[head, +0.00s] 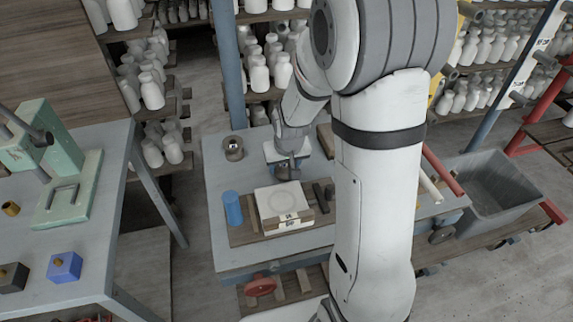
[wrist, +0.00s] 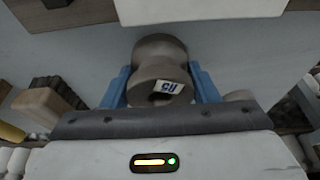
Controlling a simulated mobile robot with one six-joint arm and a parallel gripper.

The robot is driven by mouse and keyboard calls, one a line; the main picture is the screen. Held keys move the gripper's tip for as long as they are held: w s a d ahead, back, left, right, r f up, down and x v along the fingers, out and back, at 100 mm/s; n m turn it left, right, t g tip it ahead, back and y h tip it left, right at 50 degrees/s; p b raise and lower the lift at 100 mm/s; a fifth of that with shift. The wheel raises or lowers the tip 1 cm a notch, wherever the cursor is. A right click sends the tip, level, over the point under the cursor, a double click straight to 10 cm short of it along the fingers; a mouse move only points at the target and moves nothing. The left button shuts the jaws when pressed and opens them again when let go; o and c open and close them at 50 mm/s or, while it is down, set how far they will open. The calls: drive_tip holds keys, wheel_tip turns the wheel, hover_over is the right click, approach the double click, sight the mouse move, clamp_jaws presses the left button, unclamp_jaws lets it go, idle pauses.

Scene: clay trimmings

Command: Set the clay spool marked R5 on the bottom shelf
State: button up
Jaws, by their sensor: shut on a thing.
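My gripper (head: 284,168) is above the far part of the grey-blue work table. In the wrist view its two blue fingers (wrist: 161,80) are shut on a grey-brown clay spool (wrist: 158,50), one finger on each side. The spool has flared ends, a narrow waist and a small white tag that I see turned over; the marking looks like R5. In the head view the held spool is mostly hidden by my gripper. A second, similar spool (head: 233,149) stands on the table's far left corner. Wooden slats (head: 290,287) form a low shelf under the table.
A wooden board (head: 243,236) on the table holds a white block (head: 279,203) and a blue cylinder (head: 232,208). A grey bin (head: 491,186) stands at right. Racks of white bottles (head: 259,75) stand behind. A side table (head: 88,232) is at left, with a floor gap between.

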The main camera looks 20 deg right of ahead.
drive_tip(key=shift+f, duration=0.25)
drive_tip(key=o, duration=0.7)
drive_tip(key=shift+s+f, duration=0.1)
drive_tip(key=o, duration=0.5)
drive_tip(key=shift+c, duration=0.2)
